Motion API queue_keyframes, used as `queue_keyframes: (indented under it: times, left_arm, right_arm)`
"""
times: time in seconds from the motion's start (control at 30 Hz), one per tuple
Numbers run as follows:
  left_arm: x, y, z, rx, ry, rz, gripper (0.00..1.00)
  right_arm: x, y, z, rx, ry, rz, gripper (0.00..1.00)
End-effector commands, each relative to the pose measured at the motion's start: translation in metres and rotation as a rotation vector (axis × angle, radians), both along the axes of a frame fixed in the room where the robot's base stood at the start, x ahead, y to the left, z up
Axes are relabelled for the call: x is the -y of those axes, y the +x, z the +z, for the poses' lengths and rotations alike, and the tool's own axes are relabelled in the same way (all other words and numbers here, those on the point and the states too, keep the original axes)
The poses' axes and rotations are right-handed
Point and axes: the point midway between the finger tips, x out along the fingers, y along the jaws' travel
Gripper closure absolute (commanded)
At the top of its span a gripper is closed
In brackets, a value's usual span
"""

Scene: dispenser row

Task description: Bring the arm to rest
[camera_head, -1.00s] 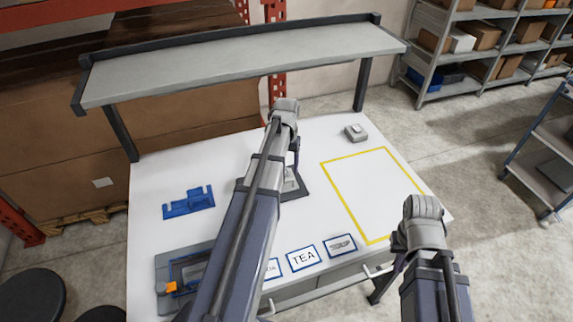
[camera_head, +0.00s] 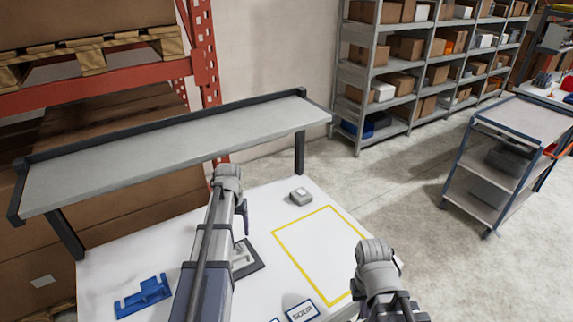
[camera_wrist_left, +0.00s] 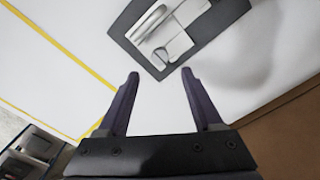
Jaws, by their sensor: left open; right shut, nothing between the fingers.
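My left gripper (camera_wrist_left: 160,73) is open and empty in the left wrist view, its two dark fingers apart above the white table. A dark square plate with a grey metal fixture (camera_wrist_left: 165,35) lies just beyond the fingertips. In the head view my left arm reaches over the table and hides part of this plate (camera_head: 254,262); a bit of the dark left gripper (camera_head: 243,217) shows beside the arm's end. My right arm (camera_head: 377,270) stands at the table's right edge; its gripper fingers are hidden.
A raised grey shelf (camera_head: 170,155) spans the back of the white table (camera_head: 100,275). A cart (camera_head: 505,160) stands at right.

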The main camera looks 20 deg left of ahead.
Motion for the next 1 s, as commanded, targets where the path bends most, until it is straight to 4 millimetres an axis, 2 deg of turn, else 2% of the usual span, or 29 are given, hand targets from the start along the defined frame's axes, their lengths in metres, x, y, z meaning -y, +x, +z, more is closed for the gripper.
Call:
queue_keyframes:
  times: [0.07,0.17,0.27,0.37,0.4,0.5,0.6,0.7,0.8,1.0]
  left_arm:
    - [0.002,0.0,0.0,0.0,0.0,-0.003,0.33]
    - [0.024,-0.005,-0.003,-0.004,0.003,-0.032,0.33]
    - [0.072,-0.016,-0.009,-0.013,0.012,-0.098,0.33]
    - [0.134,-0.037,-0.015,-0.025,0.026,-0.191,0.33]
    - [0.157,-0.048,-0.018,-0.029,0.034,-0.228,0.33]
    - [0.209,-0.077,-0.023,-0.039,0.05,-0.319,0.33]
    - [0.249,-0.105,-0.028,-0.046,0.067,-0.398,0.33]
    - [0.277,-0.13,-0.032,-0.048,0.08,-0.461,0.33]
    - [0.295,-0.147,-0.034,-0.051,0.092,-0.504,0.33]
    - [0.308,-0.161,-0.035,-0.053,0.101,-0.538,0.33]
  right_arm:
    - [0.0,0.0,0.0,0.0,0.0,0.0,1.0]
    - [0.0,0.0,-0.003,0.0,0.0,0.0,1.0]
    - [0.0,0.0,-0.009,0.0,0.0,0.0,1.0]
    - [0.0,0.0,-0.015,0.0,0.0,-0.001,1.0]
    - [0.0,0.0,-0.018,0.0,0.0,-0.001,1.0]
    - [0.0,0.0,-0.024,0.0,0.0,-0.001,1.0]
    - [0.0,0.0,-0.029,0.0,0.0,-0.001,1.0]
    - [0.0,0.0,-0.033,0.0,0.0,-0.001,1.0]
    - [0.0,0.0,-0.035,0.0,0.0,-0.001,1.0]
    - [0.0,0.0,-0.036,0.0,0.0,-0.001,1.0]
